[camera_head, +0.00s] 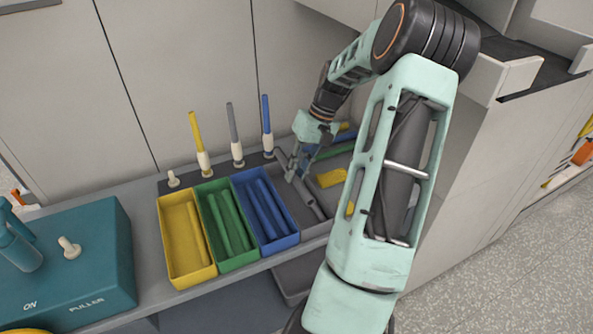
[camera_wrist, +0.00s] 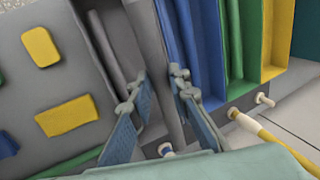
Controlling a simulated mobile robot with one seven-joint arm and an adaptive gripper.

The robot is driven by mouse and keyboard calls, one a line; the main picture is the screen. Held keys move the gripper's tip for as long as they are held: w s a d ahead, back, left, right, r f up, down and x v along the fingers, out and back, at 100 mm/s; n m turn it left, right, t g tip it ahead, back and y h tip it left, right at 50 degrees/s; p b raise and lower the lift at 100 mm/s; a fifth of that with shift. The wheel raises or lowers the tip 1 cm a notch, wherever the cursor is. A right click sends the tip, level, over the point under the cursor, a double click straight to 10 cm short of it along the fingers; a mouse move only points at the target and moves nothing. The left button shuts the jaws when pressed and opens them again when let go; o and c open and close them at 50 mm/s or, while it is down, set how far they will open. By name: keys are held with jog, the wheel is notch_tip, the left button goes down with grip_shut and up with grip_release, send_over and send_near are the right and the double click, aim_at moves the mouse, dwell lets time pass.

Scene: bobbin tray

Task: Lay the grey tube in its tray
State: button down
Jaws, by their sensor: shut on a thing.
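My gripper (camera_head: 294,172) reaches down just right of the blue tray, over the grey tray (camera_head: 287,203). In the wrist view its two fingers (camera_wrist: 160,88) stand apart with a grey tube (camera_wrist: 158,62) between them. The tube looks close in colour to the tray, so its edges and its height above the tray floor are hard to tell. Another grey tube (camera_wrist: 112,50) lies lengthwise to the left in the wrist view. A grey tube (camera_head: 312,200) also shows below the fingers in the head view; I cannot tell which one it is.
Yellow (camera_head: 176,285), green (camera_head: 233,266) and blue (camera_head: 283,245) trays hold tubes. Pegs behind carry a yellow (camera_head: 196,130), a grey (camera_head: 233,122) and a blue tube (camera_head: 266,112). Yellow pieces (camera_head: 331,178) lie right of the gripper. A teal puller box (camera_head: 90,260) stands left.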

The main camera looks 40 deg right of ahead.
jog(key=shift+f+b, duration=3.15)
jog(key=shift+f, duration=1.25)
jog(key=c, duration=1.7)
grip_release()
jog(key=shift+c, duration=0.2)
jog(key=shift+r, duration=0.1)
